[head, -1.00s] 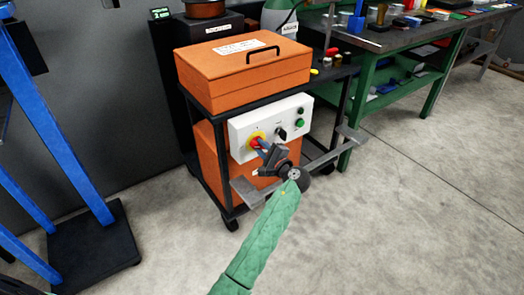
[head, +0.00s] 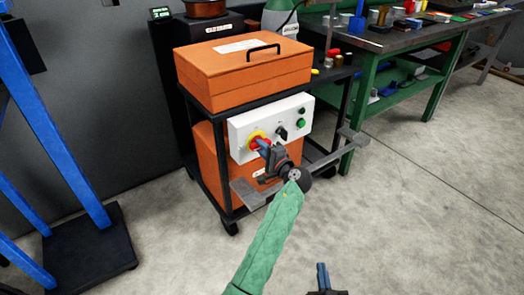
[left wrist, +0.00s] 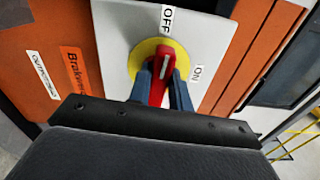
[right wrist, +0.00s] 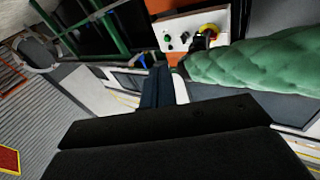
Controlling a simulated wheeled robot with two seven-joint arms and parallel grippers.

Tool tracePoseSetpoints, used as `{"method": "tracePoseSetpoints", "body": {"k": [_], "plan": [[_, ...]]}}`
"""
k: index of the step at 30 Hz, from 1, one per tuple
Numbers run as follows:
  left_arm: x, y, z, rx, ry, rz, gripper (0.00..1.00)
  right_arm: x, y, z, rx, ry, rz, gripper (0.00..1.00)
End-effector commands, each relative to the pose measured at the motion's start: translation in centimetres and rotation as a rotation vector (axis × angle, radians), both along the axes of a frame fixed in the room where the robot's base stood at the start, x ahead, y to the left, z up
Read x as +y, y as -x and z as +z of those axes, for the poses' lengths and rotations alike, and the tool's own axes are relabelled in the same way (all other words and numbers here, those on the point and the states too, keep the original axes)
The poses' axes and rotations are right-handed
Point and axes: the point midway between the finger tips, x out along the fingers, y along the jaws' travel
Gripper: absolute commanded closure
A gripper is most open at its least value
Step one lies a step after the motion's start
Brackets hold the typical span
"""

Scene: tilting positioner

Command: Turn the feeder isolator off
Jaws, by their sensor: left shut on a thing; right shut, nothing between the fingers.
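The feeder isolator is a red handle (left wrist: 158,85) on a yellow disc (left wrist: 143,52), set in a white panel (head: 243,127). In the left wrist view, an OFF label (left wrist: 167,18) is above the disc and an ON label (left wrist: 198,73) is to its right. The handle's white stripe points roughly towards OFF. My left gripper (left wrist: 160,82) is shut on the red handle, one blue finger on each side. In the head view my left gripper (head: 262,146) partly covers the handle. My right gripper (head: 322,268) is shut and empty at the bottom, well away from the panel.
The panel also carries a black knob (head: 281,133) and green buttons (head: 301,123). An orange case (head: 240,75) lies on the black cart above it. A green workbench (head: 440,90) stands at the right, blue posts (head: 60,150) at the left. The floor (head: 410,220) at front right is clear.

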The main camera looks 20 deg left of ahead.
Motion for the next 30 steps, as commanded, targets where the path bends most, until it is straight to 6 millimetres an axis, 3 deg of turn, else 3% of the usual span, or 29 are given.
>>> {"method": "tracePoseSetpoints", "body": {"k": [3,6,12,18,29,30], "plan": [[0.1,0.1,-0.4,-0.023,0.021,0.003,1.0,-0.1,-0.4,3.7,-0.115,-0.026,-0.008,1.0],[0.0,0.1,-0.4,-0.041,0.035,0.003,1.0,-0.3,-0.5,6.1,-0.189,-0.044,-0.014,1.0],[0.0,0.1,-0.4,-0.064,0.053,0.002,1.0,-0.5,-0.3,9.2,-0.284,-0.066,-0.02,1.0],[0.0,0.1,-0.4,-0.072,0.059,0.002,1.0,-0.6,-0.2,10.4,-0.322,-0.076,-0.023,1.0],[0.0,0.1,-0.4,-0.072,0.061,0.002,1.0,-0.6,-0.1,10.6,-0.325,-0.077,-0.023,1.0],[0.0,0.1,-0.4,-0.072,0.061,0.003,0.74,-0.6,-0.1,10.6,-0.325,-0.077,-0.023,1.0]]}}
